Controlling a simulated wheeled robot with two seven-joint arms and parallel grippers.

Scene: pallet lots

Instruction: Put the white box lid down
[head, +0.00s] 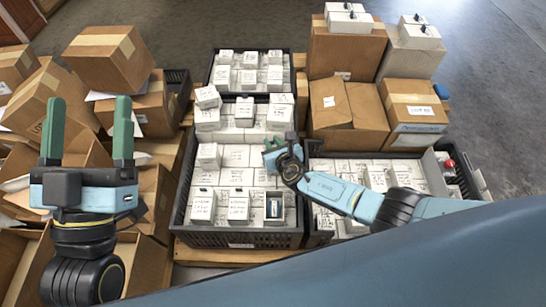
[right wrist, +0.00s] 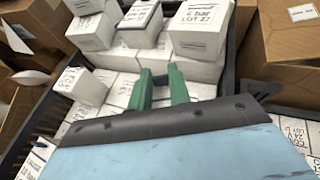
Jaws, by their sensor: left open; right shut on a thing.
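My right gripper (head: 271,155) reaches over the middle black crate (head: 183,200) of white boxes. In the right wrist view its green fingertips (right wrist: 162,85) are close together, with a narrow white piece between them, taken as the white box lid (right wrist: 162,93). Its outline is hard to tell from the white boxes behind, and the head view hides it. A white box (head: 275,209) at the crate's front right looks open on top, with a dark inside. My left gripper (head: 88,140) is open and empty, fingers up, above the cardboard boxes on the left.
Several labelled white boxes (head: 203,206) fill the crate, some stacked higher at the back. Another crate (head: 287,60) of white boxes stands behind. Cardboard boxes (head: 344,112) rise on the right, and tilted cartons (head: 107,57) crowd the left. Grey floor lies open beyond.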

